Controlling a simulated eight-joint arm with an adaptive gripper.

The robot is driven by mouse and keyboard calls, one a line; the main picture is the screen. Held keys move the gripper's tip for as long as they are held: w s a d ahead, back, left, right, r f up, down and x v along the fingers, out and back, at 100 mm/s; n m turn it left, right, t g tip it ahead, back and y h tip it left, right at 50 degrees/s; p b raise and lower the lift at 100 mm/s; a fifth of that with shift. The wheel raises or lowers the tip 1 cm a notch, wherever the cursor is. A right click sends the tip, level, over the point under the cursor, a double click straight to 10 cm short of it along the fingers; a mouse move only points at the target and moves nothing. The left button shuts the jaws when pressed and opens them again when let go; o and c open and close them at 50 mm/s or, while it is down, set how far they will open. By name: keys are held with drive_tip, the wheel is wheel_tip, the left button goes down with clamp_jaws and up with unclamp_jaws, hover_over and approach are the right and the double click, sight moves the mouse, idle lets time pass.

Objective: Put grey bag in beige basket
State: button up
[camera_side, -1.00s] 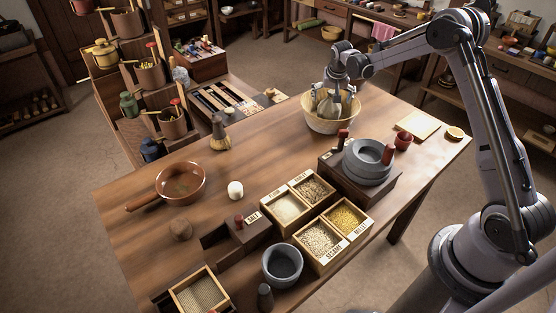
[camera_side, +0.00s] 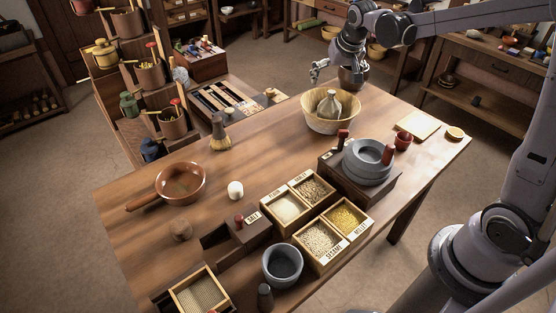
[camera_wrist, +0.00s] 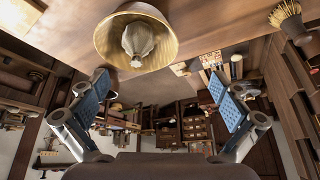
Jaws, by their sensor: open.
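The grey bag (camera_side: 329,104) sits inside the beige basket (camera_side: 332,124) at the far side of the table, its tied neck pointing up. In the wrist view the bag (camera_wrist: 138,40) lies within the basket (camera_wrist: 108,38), near the top of the picture. My gripper (camera_side: 336,77) is above and behind the basket, apart from both it and the bag. In the wrist view my gripper (camera_wrist: 160,100) has its two blue-padded fingers spread wide with nothing between them.
Grain boxes (camera_side: 318,240), a brown pan (camera_side: 181,184) and a brush (camera_side: 220,132) are on the table. The table's middle is clear.

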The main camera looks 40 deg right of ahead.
drive_tip(key=s+a+n+t+y, duration=0.1)
drive_tip(key=s+a+n, duration=0.2)
drive_tip(key=s+a, duration=0.4)
drive_tip(key=s+a+n+t+y, duration=0.1)
drive_tip(key=s+a+n, duration=0.2)
drive_tip(key=s, duration=1.1)
drive_tip(key=a, duration=0.3)
drive_tip(key=shift+a+r+t, duration=0.15)
drive_tip(key=shift+a+t, duration=0.15)
drive_tip(key=shift+a, duration=0.05)
